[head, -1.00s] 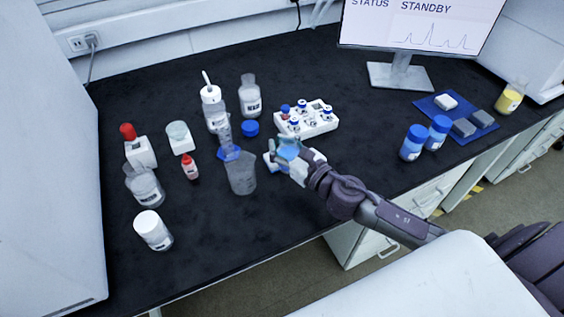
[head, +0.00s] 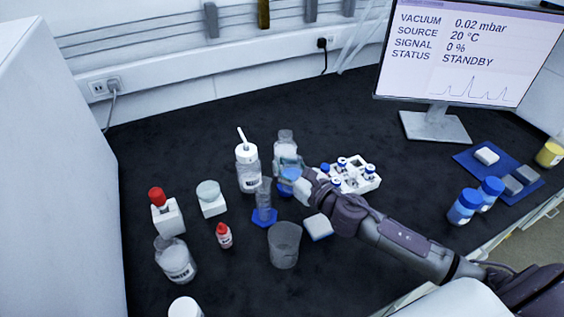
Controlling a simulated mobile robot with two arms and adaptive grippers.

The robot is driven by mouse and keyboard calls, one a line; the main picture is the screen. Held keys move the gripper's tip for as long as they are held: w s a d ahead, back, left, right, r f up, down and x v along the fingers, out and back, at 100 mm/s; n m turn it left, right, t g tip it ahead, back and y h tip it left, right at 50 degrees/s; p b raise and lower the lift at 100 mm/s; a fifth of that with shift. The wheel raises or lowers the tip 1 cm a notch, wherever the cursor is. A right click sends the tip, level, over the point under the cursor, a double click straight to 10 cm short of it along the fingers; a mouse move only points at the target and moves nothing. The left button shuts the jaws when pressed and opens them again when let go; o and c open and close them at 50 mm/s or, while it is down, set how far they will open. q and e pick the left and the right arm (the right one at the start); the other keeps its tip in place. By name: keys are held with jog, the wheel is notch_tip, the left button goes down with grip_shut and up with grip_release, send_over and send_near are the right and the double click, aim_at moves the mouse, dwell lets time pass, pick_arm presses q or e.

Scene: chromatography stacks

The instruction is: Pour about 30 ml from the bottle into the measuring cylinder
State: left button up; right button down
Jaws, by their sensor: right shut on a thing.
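The bottle (head: 286,140) is clear with a pale label and stands upright on the black bench, right of the white wash bottle. My right gripper (head: 288,164) is shut on its lower part, and the gripper and wrist hide some of it. The measuring cylinder (head: 263,196) is clear and slim, upright on a blue base (head: 265,218), in front and to the left of the bottle. The liquid level in either is too small to tell. My left gripper is not in view.
A wash bottle (head: 248,170) stands left of the bottle, and a clear beaker (head: 284,246) stands in front of the cylinder. A white block (head: 318,228) lies near my right forearm. A white vial rack (head: 362,184) is to the right. Free bench lies behind the bottle.

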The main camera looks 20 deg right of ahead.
aim_at(285, 162)
jog(key=r+n+p, duration=0.1)
jog(key=p, duration=0.1)
jog(key=a+r+n+p, duration=0.1)
jog(key=r+p, duration=0.1)
jog(key=p, duration=0.1)
jog(key=shift+a+r+n+g, duration=0.1)
jog(key=shift+r+n+g, duration=0.05)
jog(key=shift+n+g, duration=0.2)
pick_arm(q)
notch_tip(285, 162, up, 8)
jog(key=p, duration=0.2)
pick_arm(e)
jog(key=shift+a+r+n, duration=0.2)
jog(key=shift+r+n, duration=0.15)
jog(key=shift+r, duration=0.15)
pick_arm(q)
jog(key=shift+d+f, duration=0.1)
